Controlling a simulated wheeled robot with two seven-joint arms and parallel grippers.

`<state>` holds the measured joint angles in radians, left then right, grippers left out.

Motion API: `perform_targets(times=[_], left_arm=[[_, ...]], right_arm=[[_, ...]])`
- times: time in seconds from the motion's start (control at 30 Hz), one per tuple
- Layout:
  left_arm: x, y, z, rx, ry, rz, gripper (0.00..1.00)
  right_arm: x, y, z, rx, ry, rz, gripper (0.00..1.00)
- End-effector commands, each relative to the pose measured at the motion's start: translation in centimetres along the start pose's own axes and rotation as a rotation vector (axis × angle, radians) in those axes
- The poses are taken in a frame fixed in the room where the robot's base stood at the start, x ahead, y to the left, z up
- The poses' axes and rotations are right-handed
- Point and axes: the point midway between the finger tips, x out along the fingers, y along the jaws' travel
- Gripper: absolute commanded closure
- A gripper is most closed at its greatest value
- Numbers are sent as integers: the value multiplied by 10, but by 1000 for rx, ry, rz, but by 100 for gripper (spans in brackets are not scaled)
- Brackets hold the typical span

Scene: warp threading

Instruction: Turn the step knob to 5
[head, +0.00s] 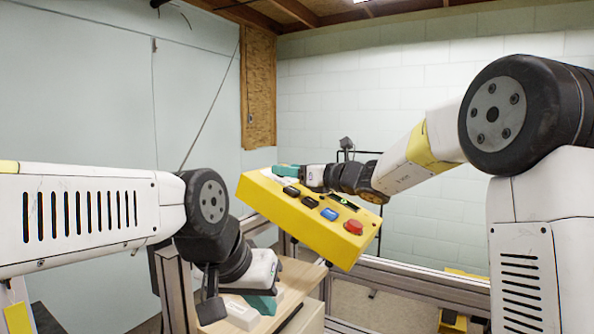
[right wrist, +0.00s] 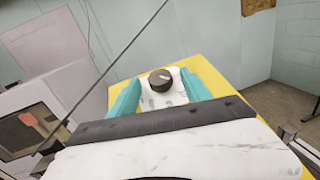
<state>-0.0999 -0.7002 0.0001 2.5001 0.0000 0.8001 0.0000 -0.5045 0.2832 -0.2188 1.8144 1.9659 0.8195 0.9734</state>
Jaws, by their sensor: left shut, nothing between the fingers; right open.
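The step knob (right wrist: 160,80) is a dark round knob with a light pointer mark aimed to the upper right in the right wrist view. It sits on a white dial plate (right wrist: 150,101) whose markings are too small to read. The plate is on a yellow control box (head: 322,240), held tilted in the head view. My right gripper (right wrist: 164,76) is open, its teal fingers on either side of the knob; I cannot tell if they touch it. It also shows at the box's far left end (head: 287,170).
A wooden tabletop (head: 296,275) and a metal frame (head: 420,283) lie below. A grey machine (right wrist: 40,115) stands left in the right wrist view.

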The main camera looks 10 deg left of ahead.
Motion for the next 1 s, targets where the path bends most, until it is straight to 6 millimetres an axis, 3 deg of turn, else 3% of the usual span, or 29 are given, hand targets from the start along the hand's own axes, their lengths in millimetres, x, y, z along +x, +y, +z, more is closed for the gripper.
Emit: perform_targets(times=[0.13,0.43,0.73,1.0], left_arm=[[0,0,0,0,0,0,100],[0,0,0,0,0,0,100],[0,0,0,0,0,0,100],[0,0,0,0,0,0,100]], right_arm=[[13,0,-1,-1,1,1,44],[16,0,0,-1,1,0,44],[16,0,0,-2,1,0,100],[15,-1,0,-11,0,20,100]])
